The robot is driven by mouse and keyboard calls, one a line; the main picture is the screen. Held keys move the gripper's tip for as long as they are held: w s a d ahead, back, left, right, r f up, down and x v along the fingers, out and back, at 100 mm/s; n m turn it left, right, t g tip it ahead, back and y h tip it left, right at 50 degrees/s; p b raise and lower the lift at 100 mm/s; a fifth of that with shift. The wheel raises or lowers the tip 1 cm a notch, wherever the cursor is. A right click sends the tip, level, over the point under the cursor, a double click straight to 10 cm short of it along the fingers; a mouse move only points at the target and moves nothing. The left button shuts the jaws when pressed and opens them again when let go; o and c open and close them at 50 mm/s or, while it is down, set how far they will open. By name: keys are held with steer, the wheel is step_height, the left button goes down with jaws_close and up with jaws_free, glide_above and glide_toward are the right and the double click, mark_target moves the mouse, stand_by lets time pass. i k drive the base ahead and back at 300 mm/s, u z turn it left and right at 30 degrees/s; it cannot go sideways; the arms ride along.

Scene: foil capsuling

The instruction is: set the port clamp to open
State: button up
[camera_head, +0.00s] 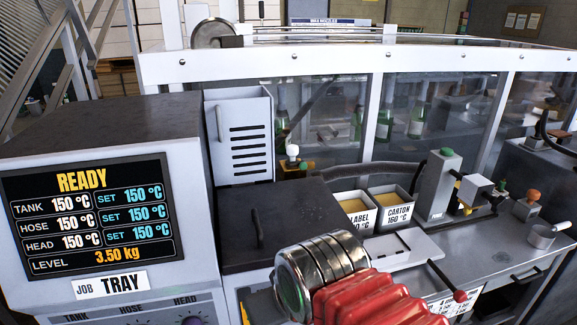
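No part is labelled as the port clamp, and I cannot tell for sure which one it is. A black lever with a red ball knob (460,296) sticks out toward the front right, beside a pale flat plate (405,248) on the bench. Whether it is the clamp, and whether it is open or closed, I cannot tell. A ribbed red sleeve with a shiny metal cylinder (322,272) fills the lower middle and looks like part of my arm. It hides some of the bench. No gripper fingers show.
Bins marked LABEL (352,208) and CARTON (390,207) stand behind. A glazed guard (340,110) encloses bottles. A green-topped post (440,185) stands right.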

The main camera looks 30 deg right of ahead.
mark_target(303, 165)
steer(key=u, duration=0.1)
steer(key=k, duration=1.45)
steer(key=z, duration=0.5)
steer(key=i, duration=1.4)
steer(key=z, duration=0.05)
